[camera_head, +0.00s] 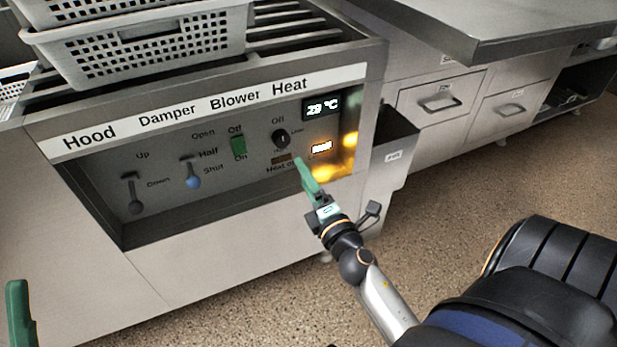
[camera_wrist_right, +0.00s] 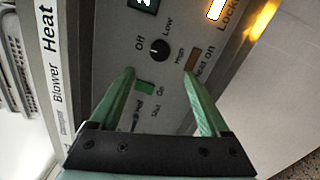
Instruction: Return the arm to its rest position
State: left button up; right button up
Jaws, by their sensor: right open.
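My right gripper (camera_head: 307,176) reaches in from the lower right, in front of the control panel (camera_head: 105,205). In the right wrist view its two green fingers (camera_wrist_right: 159,74) are apart with nothing between them. The black Heat knob (camera_head: 280,138) is just beyond the fingertips and also shows in the wrist view (camera_wrist_right: 160,49). I cannot tell whether a fingertip touches the panel. Of my left gripper only a green finger (camera_head: 18,312) shows at the lower left edge. Its jaw state is not visible.
The panel has a green Blower switch (camera_head: 238,146), a blue-tipped Damper lever (camera_head: 193,180), a Hood lever (camera_head: 132,195) and a lit temperature display (camera_head: 321,107). White perforated baskets (camera_head: 150,45) sit above. A grey bin (camera_head: 393,150) hangs at the panel's right side. Open floor lies right.

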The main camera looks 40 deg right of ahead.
jog(key=shift+s+a, duration=0.1)
jog(key=shift+s, duration=0.5)
